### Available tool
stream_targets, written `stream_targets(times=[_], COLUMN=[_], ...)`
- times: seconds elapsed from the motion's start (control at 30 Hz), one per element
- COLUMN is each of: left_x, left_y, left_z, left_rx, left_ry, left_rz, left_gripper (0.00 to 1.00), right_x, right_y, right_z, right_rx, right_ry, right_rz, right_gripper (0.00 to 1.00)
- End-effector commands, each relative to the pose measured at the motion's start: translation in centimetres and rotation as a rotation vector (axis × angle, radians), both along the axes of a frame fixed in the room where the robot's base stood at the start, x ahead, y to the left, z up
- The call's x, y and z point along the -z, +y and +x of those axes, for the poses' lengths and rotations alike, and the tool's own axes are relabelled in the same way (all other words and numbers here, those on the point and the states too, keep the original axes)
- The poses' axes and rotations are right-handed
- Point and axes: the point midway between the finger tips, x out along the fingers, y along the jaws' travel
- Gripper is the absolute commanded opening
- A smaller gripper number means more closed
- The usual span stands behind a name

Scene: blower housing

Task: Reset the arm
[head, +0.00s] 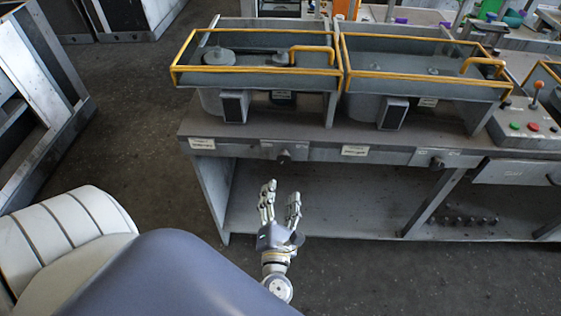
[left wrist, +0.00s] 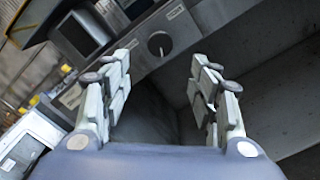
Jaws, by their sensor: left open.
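My left gripper (head: 280,203) is open and empty in the head view. It is in front of the grey workbench (head: 315,150), over the opening of its lower shelf, fingers pointing toward the bench. In the left wrist view its two fingers (left wrist: 162,100) are spread apart with nothing between them. A dark round knob (left wrist: 159,43) on the bench front lies beyond the fingertips there. My right gripper is not in view.
Two housings with yellow rails (head: 258,68) stand on the bench top. A control box (head: 525,124) with buttons and a lever sits at the right. A grey slanted frame (head: 45,75) stands at the left. Floor between (head: 150,130) is clear.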

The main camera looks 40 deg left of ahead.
Motion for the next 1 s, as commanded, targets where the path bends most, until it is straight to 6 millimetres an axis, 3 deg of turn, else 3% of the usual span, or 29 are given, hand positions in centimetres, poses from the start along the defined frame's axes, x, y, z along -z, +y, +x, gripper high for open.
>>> stream_targets(times=[0.3, 0.47, 0.57, 0.73, 0.87, 1.0], left_x=[0.2, 3.0, 7.8, 19.4, 28.0, 35.7], left_y=[-0.1, -1.7, -4.1, -7.9, -8.9, -8.4], left_z=[0.1, 0.8, 1.1, -1.9, -7.0, -14.3], left_rx=[0.006, 0.116, 0.277, 0.641, 0.934, 1.273], left_ry=[0.006, 0.122, 0.285, 0.608, 0.807, 0.971], left_rz=[0.010, 0.204, 0.474, 0.995, 1.320, 1.614], left_gripper=[0.55, 0.55, 0.55, 0.55, 0.55, 0.55], right_x=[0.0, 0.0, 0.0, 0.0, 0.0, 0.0], right_y=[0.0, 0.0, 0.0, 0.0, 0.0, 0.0], right_z=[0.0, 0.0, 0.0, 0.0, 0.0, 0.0], right_rx=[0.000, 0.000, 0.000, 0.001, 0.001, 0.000], right_ry=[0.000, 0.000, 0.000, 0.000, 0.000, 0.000], right_rz=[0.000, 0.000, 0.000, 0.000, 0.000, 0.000], right_gripper=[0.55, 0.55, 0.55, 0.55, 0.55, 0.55])
